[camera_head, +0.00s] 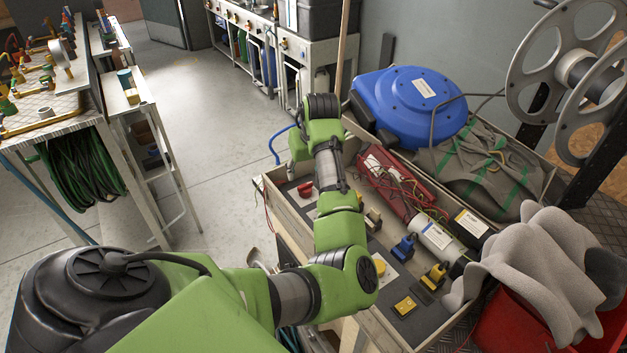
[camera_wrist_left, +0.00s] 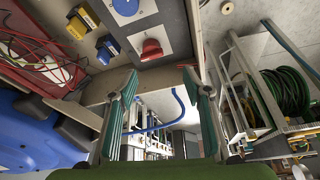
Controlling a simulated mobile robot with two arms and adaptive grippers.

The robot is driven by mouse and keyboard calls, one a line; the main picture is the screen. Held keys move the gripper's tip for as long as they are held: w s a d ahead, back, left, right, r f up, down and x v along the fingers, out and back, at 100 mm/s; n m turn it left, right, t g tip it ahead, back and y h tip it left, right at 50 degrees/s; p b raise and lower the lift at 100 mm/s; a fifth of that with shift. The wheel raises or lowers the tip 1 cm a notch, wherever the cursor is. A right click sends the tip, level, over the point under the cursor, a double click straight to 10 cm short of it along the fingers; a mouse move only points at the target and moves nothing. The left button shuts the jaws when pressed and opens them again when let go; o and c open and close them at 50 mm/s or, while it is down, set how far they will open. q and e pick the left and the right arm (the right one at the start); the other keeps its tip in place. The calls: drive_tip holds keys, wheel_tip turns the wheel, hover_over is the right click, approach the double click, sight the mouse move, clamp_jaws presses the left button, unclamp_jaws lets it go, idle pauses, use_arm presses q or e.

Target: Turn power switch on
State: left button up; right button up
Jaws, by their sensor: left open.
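A red knob-like switch (camera_head: 305,188) sits on the grey panel strip at the far left end of the wooden tray; which control is the power switch is not labelled legibly. The red switch also shows in the left wrist view (camera_wrist_left: 152,50), beside a blue round part (camera_wrist_left: 125,5). My left gripper (camera_wrist_left: 160,78) is open and empty, its two teal fingers apart below the red switch in the left wrist view. No contact shows. My right gripper is not in view.
The wooden tray holds a blue lever (camera_head: 405,245), a yellow lever (camera_head: 435,275), red tools and wires. A blue hose reel (camera_head: 410,103) stands behind, and grey cloth (camera_head: 548,270) lies at the right. The floor (camera_head: 215,120) on the left is open, beside a metal cart (camera_head: 150,140).

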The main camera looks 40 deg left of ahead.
use_arm(q)
drive_tip(key=w, duration=0.2)
approach(306, 188)
drive_tip(key=x, duration=0.7)
drive_tip(key=shift+a+f+p, duration=0.2)
drive_tip(key=shift+p, duration=0.1)
drive_tip(key=shift+x, duration=0.95)
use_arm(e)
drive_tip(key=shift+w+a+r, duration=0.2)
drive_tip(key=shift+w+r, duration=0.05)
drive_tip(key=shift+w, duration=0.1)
use_arm(q)
drive_tip(key=shift+d, duration=0.1)
drive_tip(key=c, duration=0.9)
